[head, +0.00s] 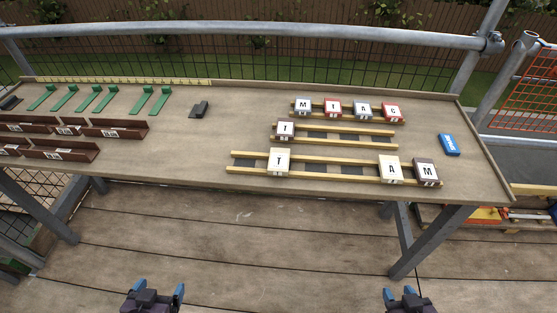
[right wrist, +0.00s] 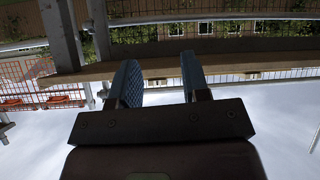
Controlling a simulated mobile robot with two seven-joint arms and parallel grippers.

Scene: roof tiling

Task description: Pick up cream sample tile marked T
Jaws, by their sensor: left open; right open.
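The cream sample tile marked T (head: 279,161) sits on the front rail rack (head: 335,174), left of its middle, in the head view. On the same rack stand a cream tile marked A (head: 391,169) and a darker tile marked M (head: 426,172). My left gripper (head: 153,291) is open and empty at the bottom of the head view, off the table's front edge. My right gripper (head: 411,294) is also open and empty, low in front of the table. In the right wrist view, its two blue fingers (right wrist: 158,82) stand apart with nothing between them.
The back row holds several lettered tiles, with a red one (head: 392,112) at the right. A blue box (head: 449,144) lies at the table's right. Brown trays (head: 65,150) and green tools (head: 96,100) are at the left.

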